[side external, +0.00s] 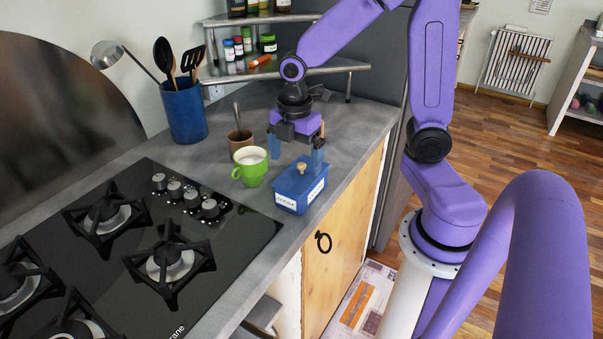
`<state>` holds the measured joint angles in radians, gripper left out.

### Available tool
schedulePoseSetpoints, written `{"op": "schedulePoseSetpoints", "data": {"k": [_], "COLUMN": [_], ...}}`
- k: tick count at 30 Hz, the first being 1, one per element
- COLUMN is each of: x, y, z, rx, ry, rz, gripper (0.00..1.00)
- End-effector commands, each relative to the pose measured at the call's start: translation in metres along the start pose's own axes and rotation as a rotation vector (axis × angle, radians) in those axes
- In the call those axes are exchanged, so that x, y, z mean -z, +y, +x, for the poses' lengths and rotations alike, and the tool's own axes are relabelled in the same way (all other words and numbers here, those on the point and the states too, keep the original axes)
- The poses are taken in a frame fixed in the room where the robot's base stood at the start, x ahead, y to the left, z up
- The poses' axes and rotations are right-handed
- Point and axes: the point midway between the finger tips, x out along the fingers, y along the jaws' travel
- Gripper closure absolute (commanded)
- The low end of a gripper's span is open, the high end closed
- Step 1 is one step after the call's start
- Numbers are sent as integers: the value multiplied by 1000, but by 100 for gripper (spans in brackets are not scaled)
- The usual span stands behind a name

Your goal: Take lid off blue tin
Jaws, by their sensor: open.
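The blue tin (289,201) stands on the grey counter near its right edge, with white labels on its sides; the front one seems to read "COCOA". Its blue lid (289,181) is on top, with a small tan knob (302,168) sticking up. My gripper (296,156) points down just above and behind the tin. Its two blue fingers are spread apart, one on the left behind the green mug and one on the right near the lid's far side. Nothing is between the fingers except possibly the space over the knob; exact depth is hard to tell.
A green mug (250,173) with white contents stands close left of the tin. A brown cup (240,142) with a grey handle rises behind it. A black gas hob (150,250) lies front left. A blue utensil pot (184,112) and a corner shelf (283,69) stand behind.

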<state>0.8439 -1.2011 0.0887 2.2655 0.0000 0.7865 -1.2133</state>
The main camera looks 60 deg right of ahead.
Motion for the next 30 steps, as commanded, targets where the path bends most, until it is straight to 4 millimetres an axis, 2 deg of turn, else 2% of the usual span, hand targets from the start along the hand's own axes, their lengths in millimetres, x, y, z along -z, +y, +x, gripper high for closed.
{"op": "schedulePoseSetpoints", "data": {"k": [3, 9, 18, 19, 22, 23, 30], "x": [-2, -2, -1, -1, -1, -1, -1], "y": [0, 0, 1, 1, 1, 1, 1], "z": [17, 36, 40, 40, 39, 39, 39], "rx": [6, 2, -1, -1, -1, -1, -1], "ry": [-2, -1, 0, 0, 0, 0, 0], "rz": [0, -1, -1, -1, -1, -1, -1], "gripper": [0, 0, 0, 6, 39, 43, 43]}}
